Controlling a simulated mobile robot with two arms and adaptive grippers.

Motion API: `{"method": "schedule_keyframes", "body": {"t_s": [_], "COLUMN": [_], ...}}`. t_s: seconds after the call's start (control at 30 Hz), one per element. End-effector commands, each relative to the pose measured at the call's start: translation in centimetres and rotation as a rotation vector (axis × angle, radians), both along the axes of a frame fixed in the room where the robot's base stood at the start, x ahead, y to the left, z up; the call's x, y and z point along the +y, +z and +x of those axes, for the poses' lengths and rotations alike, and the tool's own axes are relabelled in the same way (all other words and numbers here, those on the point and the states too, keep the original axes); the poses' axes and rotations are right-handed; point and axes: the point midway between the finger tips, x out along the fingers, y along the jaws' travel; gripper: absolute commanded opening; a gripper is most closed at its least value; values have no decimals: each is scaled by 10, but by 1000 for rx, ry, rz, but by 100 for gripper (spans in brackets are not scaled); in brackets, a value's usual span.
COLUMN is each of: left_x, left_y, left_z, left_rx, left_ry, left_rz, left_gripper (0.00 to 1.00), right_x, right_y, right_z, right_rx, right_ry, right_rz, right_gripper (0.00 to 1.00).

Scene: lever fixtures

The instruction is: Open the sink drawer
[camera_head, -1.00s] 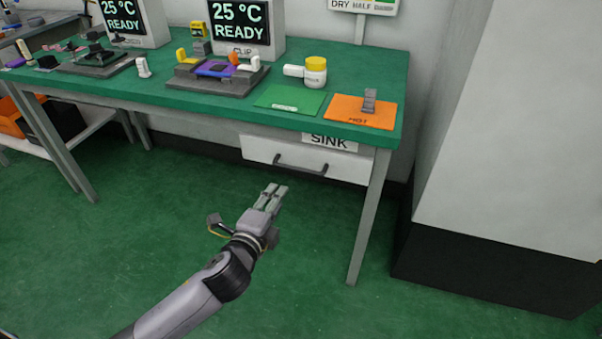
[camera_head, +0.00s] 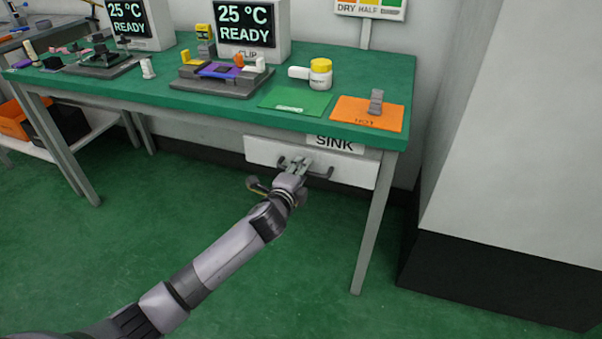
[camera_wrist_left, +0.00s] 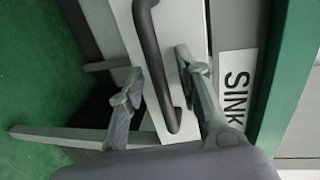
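The sink drawer (camera_head: 350,171) is a white front under the green tabletop, below a "SINK" label (camera_head: 335,144). It appears shut. Its dark bar handle (camera_head: 318,173) is partly hidden by my left gripper (camera_head: 297,164), which reaches it from the front. In the left wrist view the handle (camera_wrist_left: 153,62) runs between the two spread fingers of the left gripper (camera_wrist_left: 158,78), with gaps on both sides. The label also shows there (camera_wrist_left: 237,88). My right gripper is in neither view.
The green table (camera_head: 205,101) carries a fixture with colored parts (camera_head: 222,75), a yellow-lidded jar (camera_head: 320,73) and an orange mat (camera_head: 350,112). A table leg (camera_head: 372,230) stands right of the drawer. The floor in front is clear.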

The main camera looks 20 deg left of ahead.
Motion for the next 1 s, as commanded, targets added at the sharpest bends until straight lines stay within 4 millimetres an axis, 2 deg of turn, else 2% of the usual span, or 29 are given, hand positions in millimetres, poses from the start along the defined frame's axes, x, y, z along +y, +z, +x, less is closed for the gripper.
{"method": "schedule_keyframes", "body": {"t_s": [0.2, 0.67, 1.0], "left_x": [0, 0, 0], "left_y": [0, 0, -1], "left_z": [0, 0, 0], "left_rx": [0, 1, 1], "left_ry": [0, 1, 1], "left_rz": [0, 0, 1], "left_gripper": [30, 0, 0], "right_x": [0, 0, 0], "right_y": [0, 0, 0], "right_z": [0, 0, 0], "right_rx": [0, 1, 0], "right_ry": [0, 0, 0], "right_rz": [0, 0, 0], "right_gripper": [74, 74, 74]}}
